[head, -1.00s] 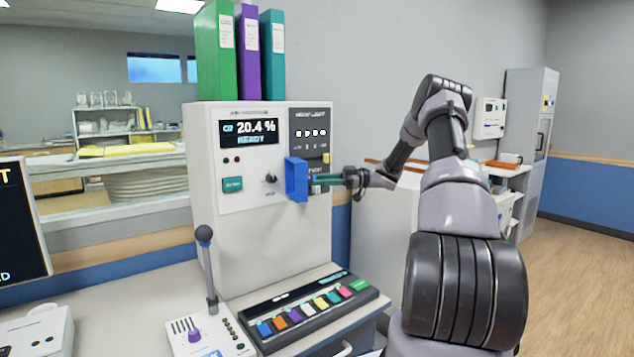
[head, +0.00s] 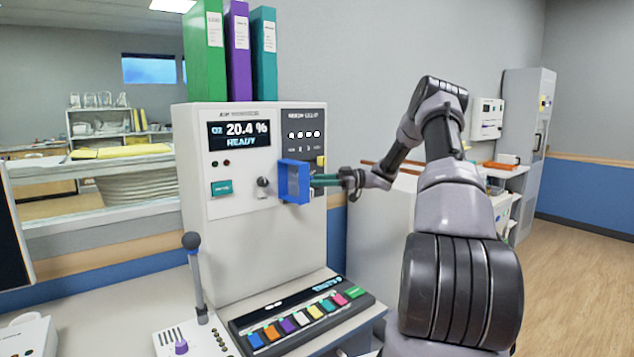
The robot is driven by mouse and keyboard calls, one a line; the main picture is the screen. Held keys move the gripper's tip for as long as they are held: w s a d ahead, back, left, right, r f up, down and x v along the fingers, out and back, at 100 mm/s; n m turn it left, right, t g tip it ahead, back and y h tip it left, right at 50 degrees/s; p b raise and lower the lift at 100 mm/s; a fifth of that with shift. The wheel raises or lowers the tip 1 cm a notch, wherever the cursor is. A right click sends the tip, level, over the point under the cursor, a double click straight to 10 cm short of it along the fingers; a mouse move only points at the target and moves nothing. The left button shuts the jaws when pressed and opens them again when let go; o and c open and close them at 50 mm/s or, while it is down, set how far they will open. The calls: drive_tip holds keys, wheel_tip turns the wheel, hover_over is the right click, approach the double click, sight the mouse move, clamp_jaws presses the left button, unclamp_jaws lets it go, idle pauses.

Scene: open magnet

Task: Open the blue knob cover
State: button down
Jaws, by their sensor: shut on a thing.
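The blue knob cover (head: 294,181) stands out from the front of the white console (head: 246,235), right of a small dark knob (head: 263,183). It is swung outward, and its hollow inner side shows. My gripper (head: 322,181) reaches in from the right with teal fingers, shut on the cover's right side. The exact contact at the fingertips is partly hidden behind the cover.
Green, purple and teal binders (head: 238,50) stand on the console. A lever (head: 196,270) rises at the front left, beside a panel of coloured keys (head: 300,312). A window opening is at the left. The floor at the right is clear.

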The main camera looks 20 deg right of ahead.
drive_tip(key=shift+w+a+r, duration=0.2)
drive_tip(key=shift+a, duration=0.1)
drive_tip(key=c, duration=0.6)
unclamp_jaws()
drive_tip(key=shift+f, duration=0.1)
drive_tip(key=shift+d+f, duration=0.1)
drive_tip(key=s+d, duration=0.2)
drive_tip(key=d, duration=0.8)
drive_tip(key=shift+d, duration=0.3)
